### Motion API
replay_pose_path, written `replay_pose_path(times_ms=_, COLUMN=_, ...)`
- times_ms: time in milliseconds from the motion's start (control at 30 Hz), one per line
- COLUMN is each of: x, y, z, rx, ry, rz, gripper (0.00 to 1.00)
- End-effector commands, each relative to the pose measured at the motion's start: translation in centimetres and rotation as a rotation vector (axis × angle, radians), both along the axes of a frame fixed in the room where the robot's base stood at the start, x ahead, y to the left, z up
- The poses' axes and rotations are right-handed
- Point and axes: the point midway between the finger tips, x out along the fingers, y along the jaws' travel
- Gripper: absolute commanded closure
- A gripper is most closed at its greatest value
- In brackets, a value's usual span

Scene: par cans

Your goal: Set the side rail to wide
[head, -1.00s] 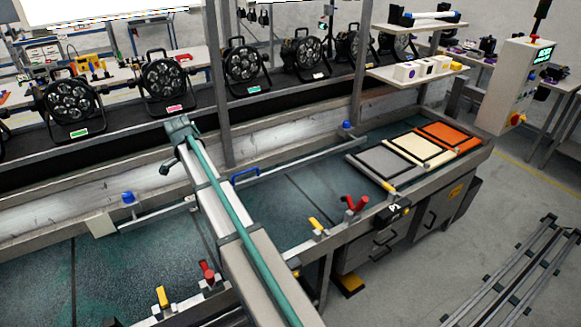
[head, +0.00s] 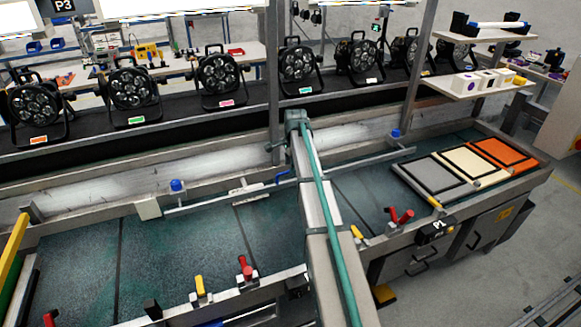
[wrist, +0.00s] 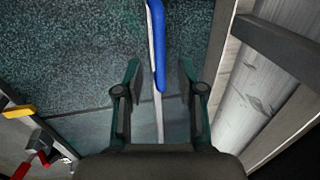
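The side rail (head: 365,162) is a long thin grey bar along the far side of the green conveyor bed in the head view. A blue handle (head: 283,175) is on it, partly behind my arm. In the wrist view the blue handle (wrist: 158,45) runs from the top edge to between my fingers. My gripper (wrist: 160,70) is open, with one dark green finger on each side of the handle. A gap shows on both sides, and I cannot tell the depth between them. In the head view my arm reaches across the bed and the fingertips cannot be made out.
Blue knobs stand at the left (head: 176,185) and right (head: 396,134) of the rail. Red and yellow levers (head: 246,268) line the near edge. Grey, cream and orange panels (head: 465,165) lie at the right end. An upright post (head: 273,75) stands behind my arm.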

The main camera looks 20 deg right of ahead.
Motion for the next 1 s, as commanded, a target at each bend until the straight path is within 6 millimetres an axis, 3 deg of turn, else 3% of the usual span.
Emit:
replay_pose_path(times_ms=200, x=0.4, y=0.0, z=-2.0, rx=0.000, ry=0.001, rz=0.000, gripper=0.61)
replay_pose_path(times_ms=567, x=0.5, y=0.0, z=-2.4, rx=-0.001, ry=0.000, rz=0.000, gripper=0.61)
replay_pose_path(times_ms=800, x=0.5, y=0.0, z=-2.4, rx=-0.001, ry=0.000, rz=0.000, gripper=1.00)
replay_pose_path(times_ms=1000, x=0.5, y=0.0, z=-2.4, rx=-0.001, ry=0.000, rz=0.000, gripper=1.00)
